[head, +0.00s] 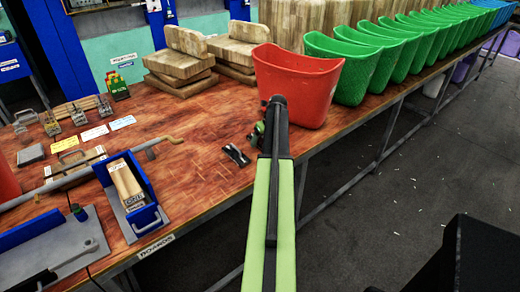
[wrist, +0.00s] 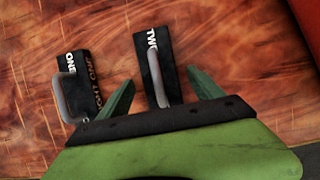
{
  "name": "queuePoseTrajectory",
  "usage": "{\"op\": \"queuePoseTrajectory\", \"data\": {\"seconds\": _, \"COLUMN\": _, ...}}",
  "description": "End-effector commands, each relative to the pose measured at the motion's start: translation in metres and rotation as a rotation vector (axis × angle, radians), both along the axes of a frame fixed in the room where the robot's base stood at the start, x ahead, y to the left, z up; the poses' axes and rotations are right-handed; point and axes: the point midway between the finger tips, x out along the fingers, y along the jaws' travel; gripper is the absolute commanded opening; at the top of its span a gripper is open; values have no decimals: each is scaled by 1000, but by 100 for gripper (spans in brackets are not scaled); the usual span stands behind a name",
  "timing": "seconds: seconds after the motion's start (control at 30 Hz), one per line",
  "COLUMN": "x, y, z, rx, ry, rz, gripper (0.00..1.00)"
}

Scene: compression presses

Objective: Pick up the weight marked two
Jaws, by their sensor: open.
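The weight marked two (wrist: 160,85) is a black block with a grey metal handle; white letters "TW" show at its top end in the wrist view. My gripper (wrist: 160,77) is open, with one green finger on each side of this weight and visible gaps between. The fingers' height against the weight is unclear. A second black weight (wrist: 82,92) with a grey handle lies just left of the left finger, with lettering ending in "ONE". In the head view, one dark weight (head: 237,155) shows left of my gripper (head: 259,130); my arm hides the area behind it.
A red bin (head: 298,85) stands close behind my gripper, with a row of green bins (head: 370,70) to its right. Wooden blocks (head: 180,65) are stacked further back. A blue box (head: 130,195) sits at the left front. Bare wooden tabletop (head: 205,130) lies between.

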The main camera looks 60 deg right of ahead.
Motion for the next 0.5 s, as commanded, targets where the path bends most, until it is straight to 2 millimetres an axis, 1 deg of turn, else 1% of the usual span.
{"op": "queuePoseTrajectory", "data": {"seconds": 0.03, "x": 2, "y": -1, "z": -11, "rx": 0, "ry": 0, "rz": 0, "gripper": 75}}
{"op": "queuePoseTrajectory", "data": {"seconds": 0.23, "x": 3, "y": -1, "z": -7, "rx": 0, "ry": 0, "rz": 0, "gripper": 75}}
{"op": "queuePoseTrajectory", "data": {"seconds": 0.27, "x": 3, "y": -1, "z": -7, "rx": 0, "ry": 0, "rz": 0, "gripper": 74}}
{"op": "queuePoseTrajectory", "data": {"seconds": 0.5, "x": 3, "y": -1, "z": -7, "rx": 1, "ry": 0, "rz": 0, "gripper": 43}}
